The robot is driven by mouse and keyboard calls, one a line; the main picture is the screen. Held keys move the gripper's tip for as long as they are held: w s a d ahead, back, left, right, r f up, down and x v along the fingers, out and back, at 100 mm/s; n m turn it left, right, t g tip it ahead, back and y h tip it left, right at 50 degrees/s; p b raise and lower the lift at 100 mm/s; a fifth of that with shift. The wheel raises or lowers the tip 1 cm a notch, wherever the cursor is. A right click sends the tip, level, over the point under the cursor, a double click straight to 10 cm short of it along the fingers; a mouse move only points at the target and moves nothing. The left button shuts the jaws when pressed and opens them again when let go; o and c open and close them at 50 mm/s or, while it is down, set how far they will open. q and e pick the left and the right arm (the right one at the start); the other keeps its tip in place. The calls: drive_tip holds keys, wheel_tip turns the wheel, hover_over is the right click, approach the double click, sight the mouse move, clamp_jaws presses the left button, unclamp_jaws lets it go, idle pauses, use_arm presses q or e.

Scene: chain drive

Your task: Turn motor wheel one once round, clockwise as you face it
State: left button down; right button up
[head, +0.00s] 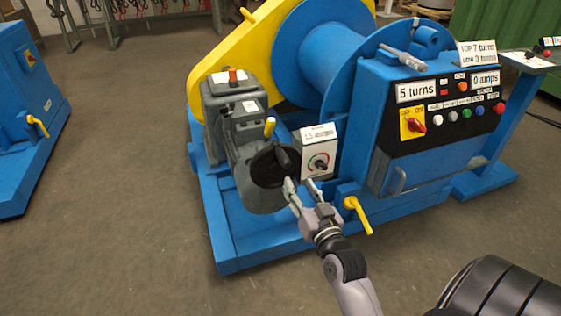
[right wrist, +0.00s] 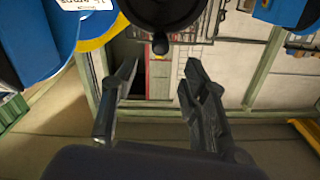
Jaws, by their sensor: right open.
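The black motor wheel (head: 268,168) is on the front end of the grey motor (head: 238,130), at the left of the blue winch. A dark crank grip (head: 284,158) stands out from its face. My right gripper (head: 302,187) is just in front of the wheel's lower right edge, with its fingers apart and nothing between them. In the right wrist view the wheel (right wrist: 165,8) is at the top, and a small knob (right wrist: 160,42) hangs below its rim. The open fingers (right wrist: 158,75) are below the wheel. Contact is not visible. My left gripper is out of view.
A small dial box (head: 319,152) stands right of the wheel. A yellow lever (head: 357,214) sticks out right of my gripper. The control panel (head: 446,108) reads "5 turns" and "0 jumps". Another blue machine (head: 28,125) stands at left, with clear floor between.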

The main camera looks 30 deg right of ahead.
sight(283, 158)
drive_tip(key=b+x, duration=0.1)
drive_tip(key=x, duration=0.7)
drive_tip(key=shift+a, duration=0.1)
drive_tip(key=b+x, duration=0.1)
drive_tip(key=x, duration=0.3)
drive_tip(key=shift+w, duration=0.6)
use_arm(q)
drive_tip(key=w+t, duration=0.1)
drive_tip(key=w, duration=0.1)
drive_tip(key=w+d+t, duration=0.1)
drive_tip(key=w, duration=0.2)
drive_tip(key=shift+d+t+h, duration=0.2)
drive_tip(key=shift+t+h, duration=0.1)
use_arm(e)
clamp_jaws()
